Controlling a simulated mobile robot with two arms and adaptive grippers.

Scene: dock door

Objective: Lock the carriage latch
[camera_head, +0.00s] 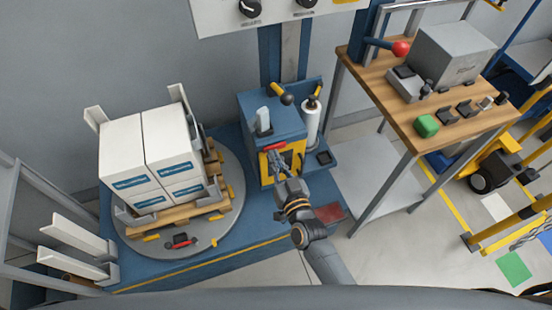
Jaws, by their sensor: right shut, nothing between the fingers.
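The blue wrapper carriage (258,105) stands on the mast, with a yellow front panel (266,173) on its lower face. A small red part (275,146), which looks like the latch handle, sits at the top of the yellow panel. My right gripper (276,159) is in front of the panel, just below the red part, shut and empty. I cannot tell whether it touches the red part or the panel. The gripper hides part of the panel, and the latch's position is unclear. My left gripper is not in view.
A white film roll (311,120) stands right of the carriage, near black-knobbed levers (286,98). A turntable (228,208) with stacked white boxes (150,160) is at left. A wooden-topped bench (400,120) with a red-knobbed lever (400,49) is at right.

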